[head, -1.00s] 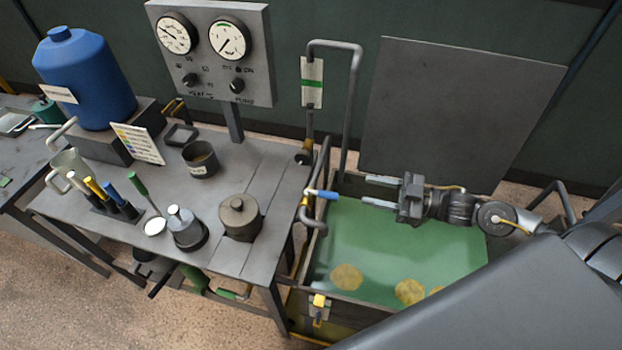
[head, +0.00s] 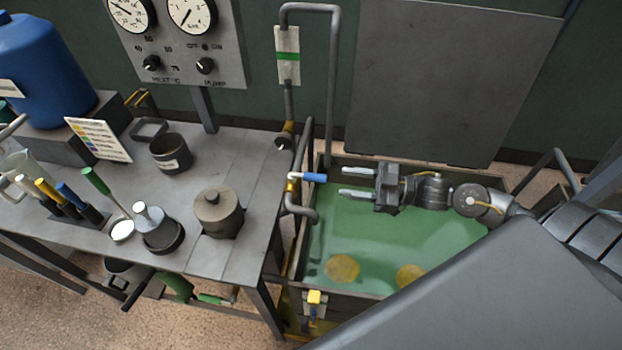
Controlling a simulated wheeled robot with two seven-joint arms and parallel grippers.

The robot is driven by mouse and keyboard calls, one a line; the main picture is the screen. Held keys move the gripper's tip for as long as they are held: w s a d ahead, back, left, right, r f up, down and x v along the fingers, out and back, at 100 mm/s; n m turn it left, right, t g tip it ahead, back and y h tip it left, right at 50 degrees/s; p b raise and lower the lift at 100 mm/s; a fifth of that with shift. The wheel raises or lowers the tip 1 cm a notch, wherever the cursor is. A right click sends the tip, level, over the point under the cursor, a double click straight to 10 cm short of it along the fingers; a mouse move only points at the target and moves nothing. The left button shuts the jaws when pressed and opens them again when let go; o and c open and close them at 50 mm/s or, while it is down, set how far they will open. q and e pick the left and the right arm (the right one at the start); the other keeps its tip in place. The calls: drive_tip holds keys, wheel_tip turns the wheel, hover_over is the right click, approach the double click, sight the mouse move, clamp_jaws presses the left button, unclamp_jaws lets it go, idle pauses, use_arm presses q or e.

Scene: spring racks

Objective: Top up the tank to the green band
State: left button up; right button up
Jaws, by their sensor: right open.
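The tank (head: 385,283) stands at the lower right, holding green liquid with yellowish round patches in it. A level plate with a green band (head: 287,56) hangs on the wall side behind it. A valve with a blue handle (head: 314,178) sits on the pipe at the tank's left edge. My right gripper (head: 350,182) is open and empty over the liquid, fingers pointing left, just to the right of the blue handle and apart from it. My left gripper is not in view.
The workbench on the left carries a lidded pot (head: 218,211), a dark cup (head: 170,153), a colour card (head: 98,139) and a blue container (head: 45,72). A gauge panel (head: 176,42) stands behind. A dark upright panel (head: 450,75) rises behind the tank.

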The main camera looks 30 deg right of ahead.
sight(307, 177)
drive_tip(key=b+x, duration=0.2)
drive_tip(key=x, duration=0.6)
drive_tip(key=shift+w+a, duration=0.2)
drive_tip(key=shift+a, duration=0.05)
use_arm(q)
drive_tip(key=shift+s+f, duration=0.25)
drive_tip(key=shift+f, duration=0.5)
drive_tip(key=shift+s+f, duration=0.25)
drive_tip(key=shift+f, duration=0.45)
use_arm(e)
drive_tip(key=shift+w+a, duration=0.35)
drive_tip(key=shift+a, duration=0.2)
drive_tip(key=shift+c, duration=0.3)
clamp_jaws()
